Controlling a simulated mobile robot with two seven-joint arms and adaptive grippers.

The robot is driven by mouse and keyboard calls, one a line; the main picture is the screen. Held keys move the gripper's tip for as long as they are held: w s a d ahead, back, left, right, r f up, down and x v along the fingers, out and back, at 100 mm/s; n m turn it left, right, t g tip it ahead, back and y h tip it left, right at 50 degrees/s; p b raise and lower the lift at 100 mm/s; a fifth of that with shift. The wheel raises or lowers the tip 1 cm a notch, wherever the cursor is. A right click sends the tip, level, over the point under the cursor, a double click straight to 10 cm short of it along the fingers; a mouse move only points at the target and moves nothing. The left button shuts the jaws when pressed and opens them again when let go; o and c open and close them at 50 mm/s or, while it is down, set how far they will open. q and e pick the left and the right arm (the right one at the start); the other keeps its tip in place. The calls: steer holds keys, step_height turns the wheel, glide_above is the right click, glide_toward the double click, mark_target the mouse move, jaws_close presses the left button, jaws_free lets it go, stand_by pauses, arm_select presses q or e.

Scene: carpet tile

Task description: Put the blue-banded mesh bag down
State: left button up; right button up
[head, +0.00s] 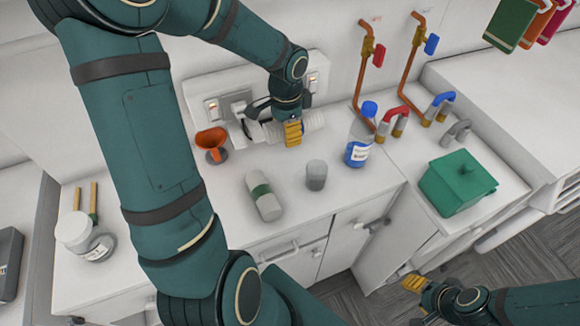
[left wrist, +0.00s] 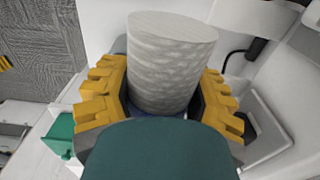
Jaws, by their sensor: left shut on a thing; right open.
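The mesh bag is a pale grey, ribbed roll. In the left wrist view the bag (left wrist: 172,60) stands between the yellow fingers of my left gripper (left wrist: 165,105), with a dark blue strip just showing at its lower end. In the head view my left gripper (head: 293,133) is shut around the bag (head: 314,120), which lies roughly sideways near the back wall at the rear of the white counter (head: 225,230). I cannot tell whether the bag touches the counter. My right gripper (head: 414,284) is open and empty, low in front of the cabinets.
A green box (head: 457,184) and a jar (head: 98,247) stand further out.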

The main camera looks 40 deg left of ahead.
arm_select(q)
steer(key=b, duration=0.1)
glide_above(287, 175)
step_height(287, 175, down, 12)
steer(key=shift+f, duration=0.15)
step_height(287, 175, down, 4)
steer(key=shift+w+f+b, duration=0.1)
steer(key=shift+f+b, duration=0.05)
steer(key=shift+b, duration=0.4)
steer(key=shift+f, duration=0.15)
steer(key=o, duration=1.2)
